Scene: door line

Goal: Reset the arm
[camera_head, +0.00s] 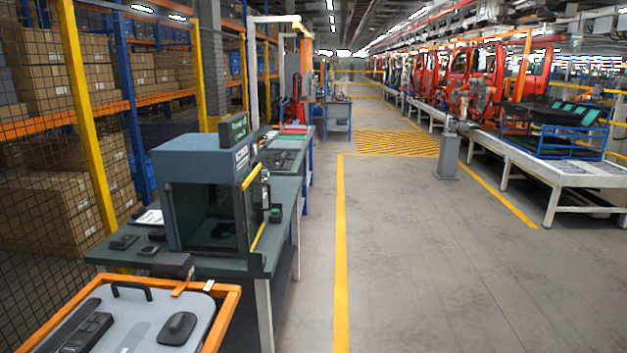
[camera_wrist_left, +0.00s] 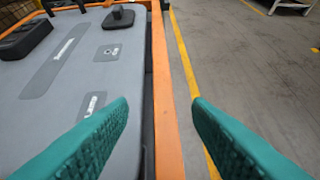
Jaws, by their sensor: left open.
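My left gripper (camera_wrist_left: 160,106) shows in the left wrist view as two teal ribbed fingers spread well apart, with nothing between them. It is above the right edge of a grey panel (camera_wrist_left: 95,75) with black fittings, over the orange frame (camera_wrist_left: 162,75) around that panel. The same grey panel (camera_head: 140,325) and orange frame (camera_head: 222,312) show at the lower left of the head view. Neither of my arms shows in the head view, and my right gripper is in no frame.
A dark green workbench (camera_head: 128,258) with a boxy blue-grey machine (camera_head: 205,158) stands just beyond the frame. Yellow posts and wire mesh fence off shelves at left.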

